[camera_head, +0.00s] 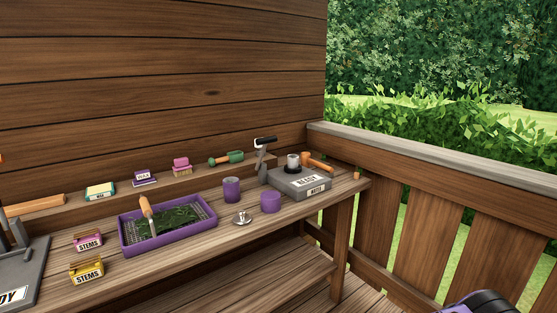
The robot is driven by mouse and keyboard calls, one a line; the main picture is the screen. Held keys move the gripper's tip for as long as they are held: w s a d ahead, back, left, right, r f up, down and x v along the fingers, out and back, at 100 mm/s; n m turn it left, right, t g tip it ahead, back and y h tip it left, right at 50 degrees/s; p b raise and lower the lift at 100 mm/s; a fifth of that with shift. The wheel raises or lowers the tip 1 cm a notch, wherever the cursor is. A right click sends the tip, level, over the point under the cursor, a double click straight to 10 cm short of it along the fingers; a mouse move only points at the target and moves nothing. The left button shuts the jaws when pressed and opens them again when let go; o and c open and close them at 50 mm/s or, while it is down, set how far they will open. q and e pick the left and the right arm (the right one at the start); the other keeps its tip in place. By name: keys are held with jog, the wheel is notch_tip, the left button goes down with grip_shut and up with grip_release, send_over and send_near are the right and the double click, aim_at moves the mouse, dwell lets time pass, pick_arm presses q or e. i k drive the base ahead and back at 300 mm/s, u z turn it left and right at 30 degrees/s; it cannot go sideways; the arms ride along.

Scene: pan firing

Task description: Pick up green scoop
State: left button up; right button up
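No gripper fingers show in the head view, and nothing touches the tool.
The purple tray (127,234) holds green leaves and a wooden-handled tool (147,210). Purple cups (231,190), a small metal piece (242,217) and a grey box (300,183) stand nearby. Small boxes (88,240) sit left. A railing (440,165) bounds the right.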

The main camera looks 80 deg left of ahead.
aim_at(234, 158)
jog(key=i, duration=0.7)
jog(key=u, duration=3)
